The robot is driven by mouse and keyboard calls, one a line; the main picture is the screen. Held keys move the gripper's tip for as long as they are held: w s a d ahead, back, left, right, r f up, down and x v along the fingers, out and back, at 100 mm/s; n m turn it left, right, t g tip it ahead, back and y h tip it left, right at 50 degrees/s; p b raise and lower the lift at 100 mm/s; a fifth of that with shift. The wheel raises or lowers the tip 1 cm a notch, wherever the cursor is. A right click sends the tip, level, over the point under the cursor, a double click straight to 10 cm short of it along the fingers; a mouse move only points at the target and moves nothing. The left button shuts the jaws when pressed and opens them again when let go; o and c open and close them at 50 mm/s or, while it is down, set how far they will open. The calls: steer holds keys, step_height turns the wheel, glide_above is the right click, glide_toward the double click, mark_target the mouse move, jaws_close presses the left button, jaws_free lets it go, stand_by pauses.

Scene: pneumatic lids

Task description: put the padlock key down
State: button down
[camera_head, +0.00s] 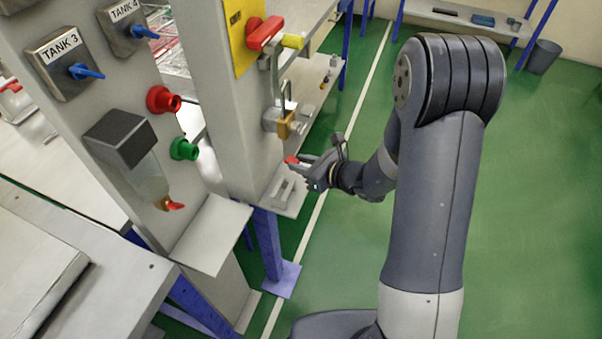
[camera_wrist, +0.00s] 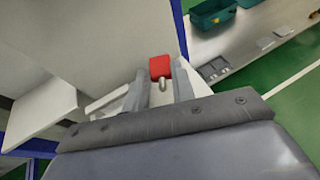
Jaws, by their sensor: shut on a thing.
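The padlock key shows a red head (camera_head: 291,160) at the tips of my gripper (camera_head: 306,165). In the wrist view the red head (camera_wrist: 160,67) and a short metal shaft are between the two fingers of my gripper (camera_wrist: 159,88), which is shut on it. The gripper is in front of the grey post, just above a small shelf (camera_head: 292,208) at its lower part. A grey bracket-like piece (camera_head: 283,188) shows at that shelf. A brass padlock (camera_head: 284,126) hangs on the post above my gripper. Whether the key touches anything below is hidden.
A yellow plate with a red handle (camera_head: 264,33) is higher on the post. The left panel carries a red button (camera_head: 163,100), a green button (camera_head: 184,149) and a protruding ledge (camera_head: 212,236). The green floor to the right is open. A teal bin (camera_wrist: 212,14) stands on a bench.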

mark_target(302, 180)
steer(key=shift+f, duration=2.1)
steer(key=shift+f+b, duration=0.2)
steer(key=shift+b, duration=0.2)
steer(key=c, duration=1.5)
jaws_free()
steer(key=shift+o, duration=0.2)
steer(key=shift+r, duration=0.15)
steer(key=shift+r+p, duration=0.2)
steer(key=shift+p, duration=0.2)
steer(key=v, duration=1.2)
